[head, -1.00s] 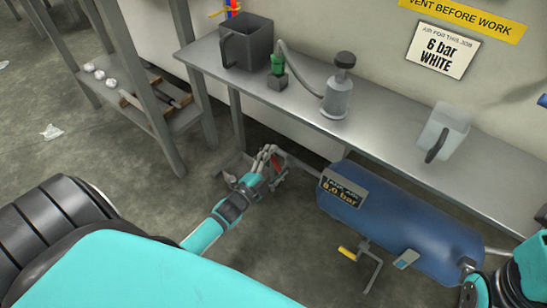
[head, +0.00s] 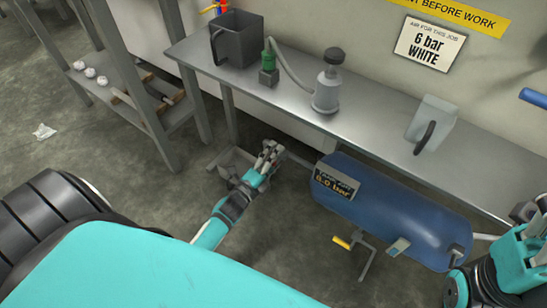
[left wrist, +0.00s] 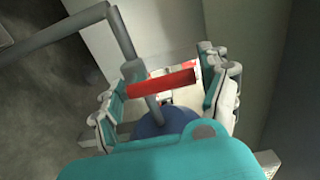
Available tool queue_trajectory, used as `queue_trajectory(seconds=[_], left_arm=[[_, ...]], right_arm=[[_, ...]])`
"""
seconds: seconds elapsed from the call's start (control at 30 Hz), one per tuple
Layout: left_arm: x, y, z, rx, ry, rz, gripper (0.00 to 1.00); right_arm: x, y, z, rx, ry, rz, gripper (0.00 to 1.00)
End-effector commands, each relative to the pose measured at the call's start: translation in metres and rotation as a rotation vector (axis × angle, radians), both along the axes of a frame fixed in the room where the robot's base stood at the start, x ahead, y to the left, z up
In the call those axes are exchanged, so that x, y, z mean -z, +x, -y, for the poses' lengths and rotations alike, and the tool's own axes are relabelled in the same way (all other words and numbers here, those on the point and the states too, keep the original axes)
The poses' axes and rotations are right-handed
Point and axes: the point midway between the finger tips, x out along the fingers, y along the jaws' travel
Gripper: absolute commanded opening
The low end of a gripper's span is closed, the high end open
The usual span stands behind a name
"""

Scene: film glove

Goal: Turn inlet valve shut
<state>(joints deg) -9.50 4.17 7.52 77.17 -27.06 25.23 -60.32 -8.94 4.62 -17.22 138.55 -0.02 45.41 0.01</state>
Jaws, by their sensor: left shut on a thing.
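The inlet valve's red lever handle (left wrist: 160,82) lies across between the fingers of my left gripper (left wrist: 162,88) in the left wrist view. A grey pipe runs just behind it. In the head view my left gripper (head: 266,162) is low beside the left end of the blue air tank (head: 410,220), below the bench edge. It is shut on the red handle, which the fingers hide in that view. The tank's small display (head: 336,184) shows a bar reading too small to read surely. My right arm is at the right edge; its gripper is not clearly seen.
A yellow-handled valve (head: 341,243) hangs below the tank. A shelf frame (head: 150,115) stands left. Floor before the tank is clear.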

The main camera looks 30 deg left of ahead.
Motion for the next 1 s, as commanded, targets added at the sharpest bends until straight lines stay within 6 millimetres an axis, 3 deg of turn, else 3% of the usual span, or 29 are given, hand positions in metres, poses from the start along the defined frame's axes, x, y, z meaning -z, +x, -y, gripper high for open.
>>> queue_trajectory(seconds=[0.37,0.4,0.57,0.87,1.0], left_arm=[[-0.002,0.001,-0.001,-0.001,0.012,0.004,0.2],[-0.002,0.001,-0.001,-0.001,0.012,0.004,0.79],[-0.001,0.0,-0.001,0.0,0.01,0.003,1.0],[0.0,-0.001,0.0,0.0,0.007,0.001,1.0],[0.001,-0.015,-0.001,0.0,0.006,-0.001,1.0]], right_arm=[[0.002,0.001,0.0,0.0,0.0,-0.01,0.38],[0.002,0.001,0.0,0.0,0.0,-0.011,0.38],[0.003,0.001,0.0,0.0,-0.001,-0.012,0.38],[0.0,0.001,0.0,0.002,-0.006,-0.002,0.38],[0.0,0.001,0.0,0.001,-0.004,-0.003,0.38]])
